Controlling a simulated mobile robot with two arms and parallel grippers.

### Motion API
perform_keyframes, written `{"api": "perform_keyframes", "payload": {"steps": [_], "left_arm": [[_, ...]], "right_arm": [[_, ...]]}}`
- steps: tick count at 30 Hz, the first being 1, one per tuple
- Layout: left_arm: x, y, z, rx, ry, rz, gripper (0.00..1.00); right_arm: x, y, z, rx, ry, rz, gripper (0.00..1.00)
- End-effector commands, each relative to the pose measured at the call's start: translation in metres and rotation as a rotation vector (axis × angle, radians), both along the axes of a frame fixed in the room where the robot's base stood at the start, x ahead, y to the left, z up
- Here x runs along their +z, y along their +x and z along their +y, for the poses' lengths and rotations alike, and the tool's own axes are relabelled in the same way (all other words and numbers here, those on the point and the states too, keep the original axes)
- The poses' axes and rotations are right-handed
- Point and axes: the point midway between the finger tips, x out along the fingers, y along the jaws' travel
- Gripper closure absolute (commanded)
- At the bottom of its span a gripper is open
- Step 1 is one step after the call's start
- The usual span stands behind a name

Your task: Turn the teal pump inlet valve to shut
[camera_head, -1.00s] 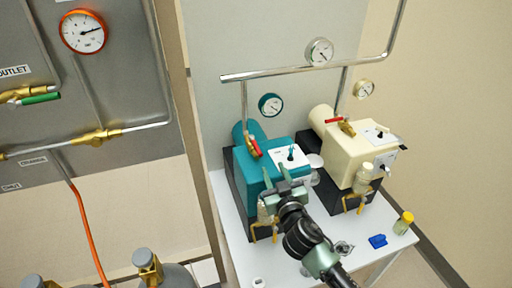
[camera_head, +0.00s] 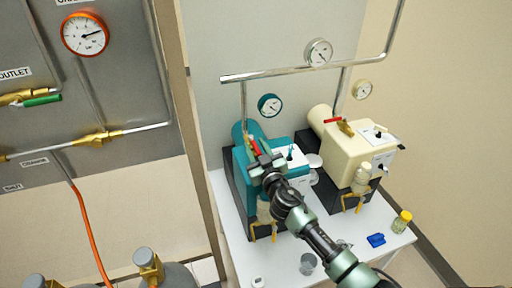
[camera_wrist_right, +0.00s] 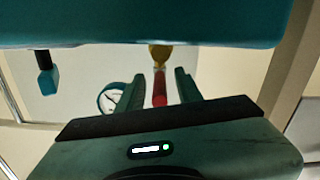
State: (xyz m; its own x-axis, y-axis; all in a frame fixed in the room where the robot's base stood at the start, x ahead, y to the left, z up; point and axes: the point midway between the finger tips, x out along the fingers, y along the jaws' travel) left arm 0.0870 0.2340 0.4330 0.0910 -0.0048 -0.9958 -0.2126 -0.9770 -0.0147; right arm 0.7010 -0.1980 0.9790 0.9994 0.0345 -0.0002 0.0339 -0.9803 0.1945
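The teal pump (camera_head: 241,160) stands on the left of the white table, with its inlet valve's red lever (camera_head: 256,147) at the foot of its vertical pipe. In the right wrist view the red lever (camera_wrist_right: 159,88) shows with its brass body (camera_wrist_right: 160,54). My right gripper (camera_head: 264,161) is over the top of the teal pump, at the lever. In the wrist view its two fingers (camera_wrist_right: 161,86) stand apart, one on each side of the lever, with visible gaps. In the head view my gripper partly covers the pump. My left gripper is not in view.
A cream pump (camera_head: 355,151) with its own red lever (camera_head: 333,121) stands to the right. A teal gauge (camera_head: 270,105) hangs behind the teal pump, and a horizontal pipe (camera_head: 285,71) runs above. A yellow-capped jar (camera_head: 402,222) and blue object (camera_head: 376,240) lie at the table's front right.

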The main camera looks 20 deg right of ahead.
Motion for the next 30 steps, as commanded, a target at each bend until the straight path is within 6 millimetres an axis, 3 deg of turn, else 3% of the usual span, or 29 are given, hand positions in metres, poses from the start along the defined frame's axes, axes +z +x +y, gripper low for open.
{"api": "perform_keyframes", "payload": {"steps": [4,7,8,30], "left_arm": [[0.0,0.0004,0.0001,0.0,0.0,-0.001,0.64],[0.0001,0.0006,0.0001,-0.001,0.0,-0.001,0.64],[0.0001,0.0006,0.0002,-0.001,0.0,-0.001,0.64],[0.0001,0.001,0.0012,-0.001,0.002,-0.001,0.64]], "right_arm": [[0.0,-0.0002,0.0001,0.0,0.0,0.0,0.68],[0.0,-0.0003,0.0,0.0,0.0,0.0,0.95],[0.0,-0.0003,0.0,0.0,0.0,0.0,1.0],[-0.0002,-0.0005,-0.0002,0.0,-0.001,0.0,1.0]]}}
